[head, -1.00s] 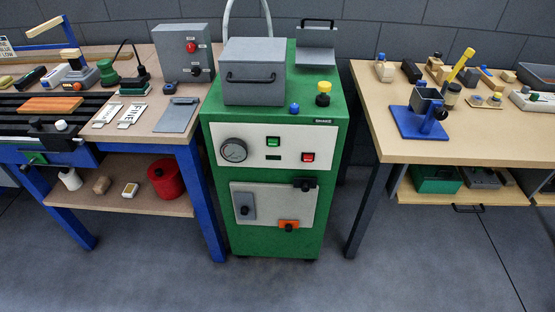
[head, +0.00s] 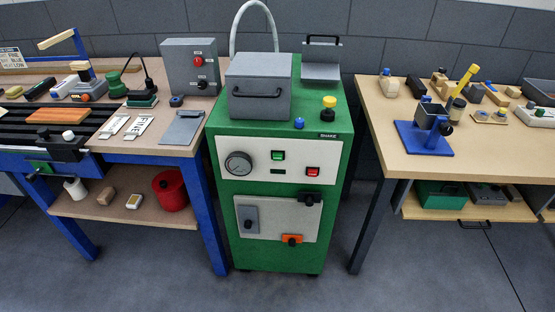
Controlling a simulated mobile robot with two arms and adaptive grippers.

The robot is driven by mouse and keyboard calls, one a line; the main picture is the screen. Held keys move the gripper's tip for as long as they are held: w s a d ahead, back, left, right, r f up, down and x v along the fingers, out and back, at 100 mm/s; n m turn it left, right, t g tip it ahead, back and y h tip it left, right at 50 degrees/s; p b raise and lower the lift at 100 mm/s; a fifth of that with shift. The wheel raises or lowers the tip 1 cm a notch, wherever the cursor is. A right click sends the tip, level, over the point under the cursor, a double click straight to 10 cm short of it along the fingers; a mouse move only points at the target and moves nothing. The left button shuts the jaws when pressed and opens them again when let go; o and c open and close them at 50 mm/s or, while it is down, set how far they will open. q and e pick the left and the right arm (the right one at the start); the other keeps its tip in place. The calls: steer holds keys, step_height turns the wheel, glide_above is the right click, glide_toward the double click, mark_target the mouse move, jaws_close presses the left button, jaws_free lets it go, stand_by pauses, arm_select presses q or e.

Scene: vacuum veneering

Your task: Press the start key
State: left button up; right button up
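A green key (head: 278,155) and a red key (head: 312,171) sit on the white front panel (head: 255,185) of the green machine (head: 330,220). The green key is left of and a little above the red one. Their lettering is too small to read, so I cannot tell by label which is the start key. A round gauge (head: 238,163) is at the panel's left. A grey control box (head: 190,66) with a red button (head: 198,61) and a black knob (head: 202,84) stands on the left bench. Neither of my grippers is in view.
The left bench (head: 170,137) and the right bench (head: 385,112) flank the machine, both holding several tools. A grey lidded box (head: 258,88) and a yellow-topped knob (head: 329,102) are on the machine's top. The floor (head: 295,292) in front is clear.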

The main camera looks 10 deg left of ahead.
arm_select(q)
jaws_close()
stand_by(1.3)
